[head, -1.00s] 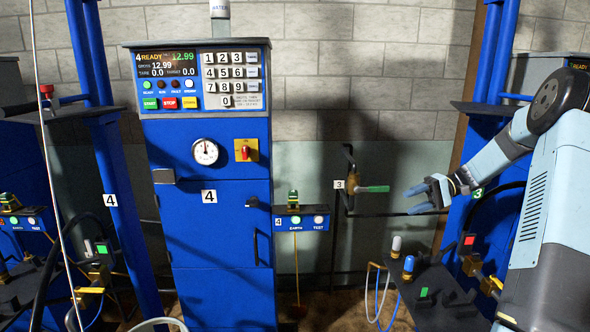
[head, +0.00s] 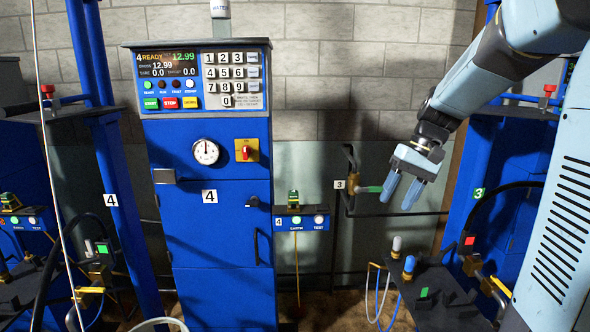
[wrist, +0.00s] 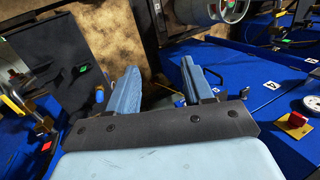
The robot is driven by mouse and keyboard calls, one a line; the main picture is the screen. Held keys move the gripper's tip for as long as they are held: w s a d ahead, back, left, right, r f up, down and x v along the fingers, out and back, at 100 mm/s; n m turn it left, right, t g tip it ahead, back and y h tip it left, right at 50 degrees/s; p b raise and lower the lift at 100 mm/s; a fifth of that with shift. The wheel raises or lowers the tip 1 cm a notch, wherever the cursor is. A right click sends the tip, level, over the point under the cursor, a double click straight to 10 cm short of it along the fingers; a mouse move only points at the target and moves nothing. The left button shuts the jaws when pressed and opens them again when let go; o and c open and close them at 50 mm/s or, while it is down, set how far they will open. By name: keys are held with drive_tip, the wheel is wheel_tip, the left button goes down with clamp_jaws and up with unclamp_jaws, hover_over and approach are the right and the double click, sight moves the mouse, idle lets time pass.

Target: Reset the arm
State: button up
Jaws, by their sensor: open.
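My gripper (head: 402,193) is at the right of the head view, with its two blue fingers pointing down and apart. Nothing is between them. It hangs in front of the grey wall panel, close in the picture to the green-handled valve (head: 368,189) marked 3. I cannot tell how far behind the gripper that valve is. In the wrist view the open fingers (wrist: 155,90) also show, with a gap between them. My arm comes down from the upper right.
A blue cabinet (head: 225,230) marked 4, with a keypad and gauge, stands at the centre left. A black platform (head: 440,300) with small fittings is below my gripper. A blue post (head: 490,205) marked 3 is at the right. Hoses hang beside the platform.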

drive_tip(key=s+r+t+h, duration=0.3)
drive_tip(key=s+t, duration=0.3)
drive_tip(key=s, duration=1.2)
drive_tip(key=shift+s+t+h, duration=0.3)
drive_tip(key=shift+h, duration=0.3)
